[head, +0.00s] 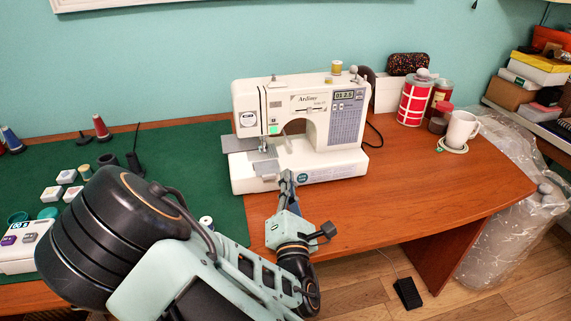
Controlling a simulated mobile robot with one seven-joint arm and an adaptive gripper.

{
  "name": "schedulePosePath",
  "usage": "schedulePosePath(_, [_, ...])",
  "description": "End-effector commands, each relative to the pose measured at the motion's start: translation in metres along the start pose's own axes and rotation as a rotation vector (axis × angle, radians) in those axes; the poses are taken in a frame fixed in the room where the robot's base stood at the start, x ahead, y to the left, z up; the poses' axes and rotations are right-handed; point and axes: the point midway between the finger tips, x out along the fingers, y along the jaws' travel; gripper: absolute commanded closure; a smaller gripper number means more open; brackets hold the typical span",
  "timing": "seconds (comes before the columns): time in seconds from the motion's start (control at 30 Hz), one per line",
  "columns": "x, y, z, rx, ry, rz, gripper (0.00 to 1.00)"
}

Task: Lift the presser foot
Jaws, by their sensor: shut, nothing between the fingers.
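The white sewing machine (300,128) stands upright on the wooden table, with its needle end to the left. The presser foot area (265,147) is below its left head, above the grey plate; the foot is too small to tell whether it is up or down. A pale lever-like part (291,127) shows near the opening beside the head. My gripper (288,176) is shut and empty, in front of the machine's base near its lower front edge. My arm reaches in from below, and the exact fingertips are hard to make out.
A green mat (205,185) covers the table's left side, with thread spools, small white boxes (66,176) and a white device (22,245). Red-patterned canisters (415,98) and a white mug (461,128) stand right of the machine. The wooden table (420,180) is clear at front right.

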Motion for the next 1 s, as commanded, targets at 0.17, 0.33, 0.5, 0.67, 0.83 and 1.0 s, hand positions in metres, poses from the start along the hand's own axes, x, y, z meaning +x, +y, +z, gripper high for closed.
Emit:
schedulePosePath(0.17, [0.012,-0.003,-0.004,0.006,-0.003,0.001,1.00])
schedulePosePath(0.33, [0.023,-0.003,-0.004,0.006,-0.003,0.002,1.00])
schedulePosePath(0.5, [0.043,-0.001,0.000,0.002,-0.004,0.001,1.00])
schedulePosePath(0.67, [0.070,-0.001,0.001,0.001,-0.003,0.000,1.00])
schedulePosePath(0.83, [0.084,0.000,0.000,0.000,-0.001,0.000,1.00])
schedulePosePath(1.0, [0.088,-0.001,0.001,-0.001,0.000,-0.001,1.00])
